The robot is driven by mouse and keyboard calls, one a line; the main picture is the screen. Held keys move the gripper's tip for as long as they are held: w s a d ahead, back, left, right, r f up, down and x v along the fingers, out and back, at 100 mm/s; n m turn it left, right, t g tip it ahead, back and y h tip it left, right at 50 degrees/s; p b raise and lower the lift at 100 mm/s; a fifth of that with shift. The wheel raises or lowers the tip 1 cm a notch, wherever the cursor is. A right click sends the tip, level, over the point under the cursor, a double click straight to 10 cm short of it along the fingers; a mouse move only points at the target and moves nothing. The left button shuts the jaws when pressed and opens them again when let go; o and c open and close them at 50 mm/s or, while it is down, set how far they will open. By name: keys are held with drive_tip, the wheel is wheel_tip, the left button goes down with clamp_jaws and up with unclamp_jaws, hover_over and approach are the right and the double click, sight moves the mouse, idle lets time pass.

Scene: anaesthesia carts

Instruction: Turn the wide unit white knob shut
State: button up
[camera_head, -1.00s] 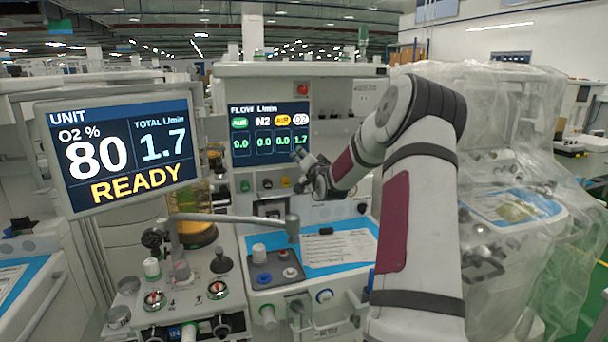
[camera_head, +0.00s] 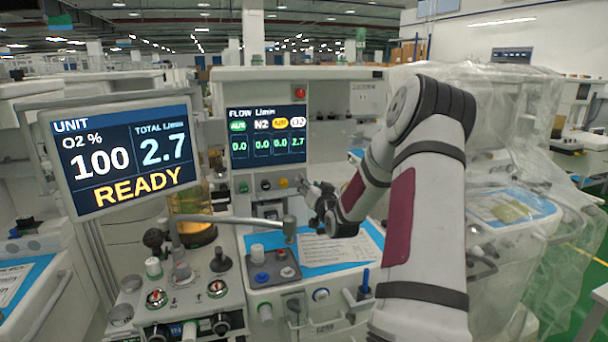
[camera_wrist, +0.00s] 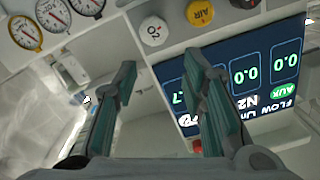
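The white knob (camera_wrist: 152,32), marked O2, shows in the wrist view just beyond the fingertips, on the panel by the flow screen. In the head view my gripper covers its place. My gripper (camera_wrist: 160,62) is open and empty, its two fingers spread apart, with the knob ahead of them and not between them. In the head view my gripper (camera_head: 308,187) is in front of the panel, under the right end of the flow screen (camera_head: 268,135). That screen reads 2.7 for O2 and 0.0 for the others.
A yellow AIR knob (camera_wrist: 200,12) and a black N2 knob (camera_wrist: 243,3) sit beside the white one. Round gauges (camera_wrist: 53,14) are on its other side. A monitor (camera_head: 125,158) at left reads O2 100, total 2.7. A metal arm (camera_head: 235,221) crosses below the panel.

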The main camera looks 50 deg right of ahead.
drive_tip(key=s+a+f+n, duration=0.2)
drive_tip(key=s+a, duration=0.1)
drive_tip(key=s, duration=0.1)
drive_tip(key=x, duration=1.3)
drive_tip(key=shift+w+d+f+p, duration=0.15)
drive_tip(key=shift+d+p, duration=0.15)
drive_tip(key=shift+p, duration=0.05)
drive_tip(key=c, duration=0.9)
